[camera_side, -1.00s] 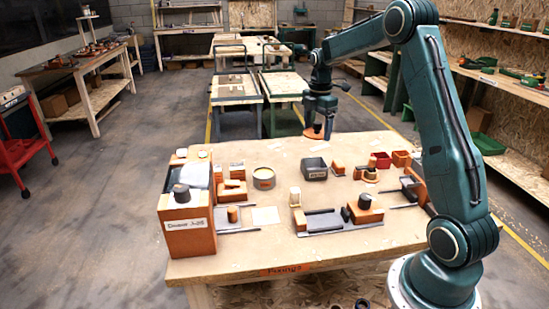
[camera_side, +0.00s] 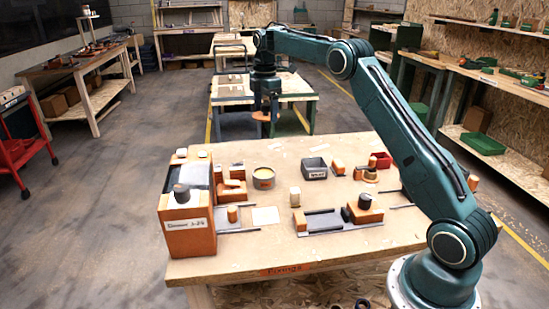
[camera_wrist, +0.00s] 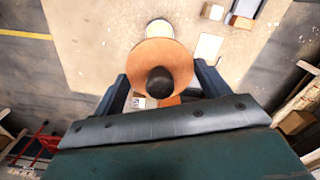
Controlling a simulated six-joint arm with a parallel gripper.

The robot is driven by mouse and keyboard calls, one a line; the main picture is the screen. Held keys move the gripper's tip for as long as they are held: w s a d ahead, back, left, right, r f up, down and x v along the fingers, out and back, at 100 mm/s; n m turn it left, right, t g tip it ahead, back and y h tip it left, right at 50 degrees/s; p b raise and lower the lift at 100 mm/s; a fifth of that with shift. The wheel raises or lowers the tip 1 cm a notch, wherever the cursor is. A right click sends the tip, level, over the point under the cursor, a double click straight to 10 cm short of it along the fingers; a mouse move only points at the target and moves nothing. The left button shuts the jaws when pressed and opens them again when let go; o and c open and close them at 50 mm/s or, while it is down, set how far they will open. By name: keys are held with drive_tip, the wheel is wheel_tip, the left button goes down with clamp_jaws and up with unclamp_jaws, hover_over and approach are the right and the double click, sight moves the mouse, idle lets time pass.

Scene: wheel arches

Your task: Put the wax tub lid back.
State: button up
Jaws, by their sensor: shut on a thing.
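The wax tub (camera_side: 263,178) is a round grey tub with an orange label, standing open on the table; pale wax shows inside. It also shows in the wrist view (camera_wrist: 159,29), partly covered by the lid. The lid is an orange disc (camera_wrist: 150,62) with a dark round knob (camera_wrist: 160,82). My gripper (camera_wrist: 160,85) is shut on the lid, with the knob between its fingers. In the side view my gripper (camera_side: 264,108) holds the lid (camera_side: 262,117) level, well above the table and apart from the tub.
A grey bin (camera_side: 314,170) stands right of the tub. An orange block fixture (camera_side: 232,188) stands to its left, and a tall orange box (camera_side: 190,225) is at the front left. A white card (camera_side: 265,215) lies in front of the tub. A red bin (camera_side: 382,160) is at the right.

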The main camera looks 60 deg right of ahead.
drive_tip(key=shift+w+a+r, duration=0.15)
drive_tip(key=shift+w+a, duration=0.2)
approach(264, 174)
wheel_tip(264, 174, down, 6)
drive_tip(key=shift+s+a+r, duration=0.1)
drive_tip(key=shift+a+r, duration=0.05)
drive_tip(key=shift+r, duration=0.1)
idle(0.8)
drive_tip(key=shift+f, duration=0.4)
drive_tip(key=o, duration=1)
drive_tip(key=shift+r, duration=0.1)
